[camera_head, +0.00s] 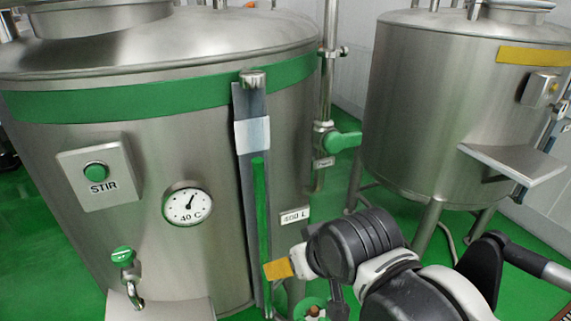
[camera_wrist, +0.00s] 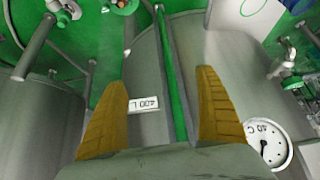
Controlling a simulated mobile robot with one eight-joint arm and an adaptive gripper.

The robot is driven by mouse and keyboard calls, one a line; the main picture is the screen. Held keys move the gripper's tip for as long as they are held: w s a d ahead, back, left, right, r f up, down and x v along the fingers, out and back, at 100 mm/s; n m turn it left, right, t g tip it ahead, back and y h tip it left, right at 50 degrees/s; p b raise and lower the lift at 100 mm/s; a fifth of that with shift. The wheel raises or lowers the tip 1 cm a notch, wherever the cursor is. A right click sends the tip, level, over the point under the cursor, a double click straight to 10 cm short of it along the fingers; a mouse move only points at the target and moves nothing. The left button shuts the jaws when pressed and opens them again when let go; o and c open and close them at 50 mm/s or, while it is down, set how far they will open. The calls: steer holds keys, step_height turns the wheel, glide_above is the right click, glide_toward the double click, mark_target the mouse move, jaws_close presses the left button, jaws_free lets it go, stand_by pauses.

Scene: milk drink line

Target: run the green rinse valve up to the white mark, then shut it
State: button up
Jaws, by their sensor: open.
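A green valve handle (camera_head: 342,140) sits on the vertical pipe right of the left tank; the small label below it is too small to read. The sight gauge (camera_head: 262,215) on that tank shows a green column, its top just below a white band (camera_head: 252,133). The gauge's green strip also shows in the wrist view (camera_wrist: 172,75). My gripper (camera_head: 278,269) is in front of the tank's lower right, below the green handle and away from it. In the wrist view my gripper (camera_wrist: 162,78) is open, its two yellow fingers apart with nothing held between them.
The left tank carries a STIR button (camera_head: 95,170), a dial (camera_head: 188,206) and a green-topped tap (camera_head: 122,257). Another green valve (camera_head: 310,308) is partly hidden low beside my arm. A second tank (camera_head: 425,110) with a shelf (camera_head: 512,163) stands at right.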

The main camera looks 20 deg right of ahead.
steer(key=w+r+t+p, duration=0.1)
steer(key=w+r+p, duration=0.1)
steer(key=r+p, duration=1.5)
steer(key=w+r+p, duration=0.2)
steer(key=r+p, duration=1.3)
steer(key=r, duration=0.3)
steer(key=w+r+n+t+p, duration=0.2)
steer(key=w+r+n+t, duration=0.35)
steer(key=w+r, duration=0.75)
steer(key=w+r+n+t+p, duration=0.2)
steer(key=w+r+n+t, duration=0.3)
steer(key=w+r, duration=0.75)
steer(key=shift+n+g, duration=0.35)
steer(key=w+p, duration=0.1)
steer(key=w, duration=0.3)
steer(key=w+f+p, duration=0.1)
steer(key=w, duration=0.3)
steer(key=w+f+p, duration=0.1)
steer(key=w, duration=0.4)
steer(key=shift+a+f, duration=0.15)
